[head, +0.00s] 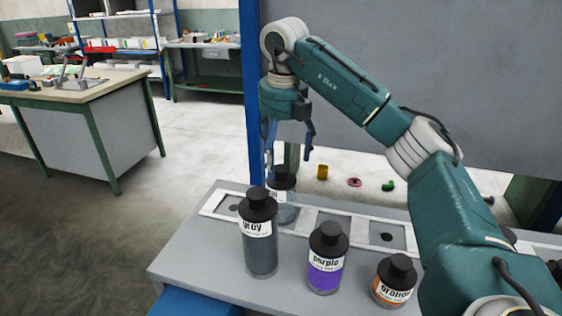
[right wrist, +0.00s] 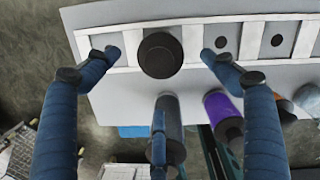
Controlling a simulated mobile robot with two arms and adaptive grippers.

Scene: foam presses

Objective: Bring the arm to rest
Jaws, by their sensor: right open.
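My right gripper (head: 288,158) is open and empty, its blue fingers pointing down above a bottle with a black cap (head: 283,178). That bottle stands in a slot of the white-framed rack (head: 210,203), partly hidden behind the gray-labelled bottle. In the right wrist view its dark round cap (right wrist: 160,55) lies between the spread fingertips, and the fingers do not appear to grip it. My right arm reaches in from the right, bent at the elbow. My left gripper is not in view.
Bottles labelled gray (head: 260,240), purple (head: 327,265) and one with an orange label (head: 394,282) stand in front of the rack on the grey table (head: 185,255). A blue post (head: 252,90) rises close left of the gripper. Small coloured parts lie behind the table.

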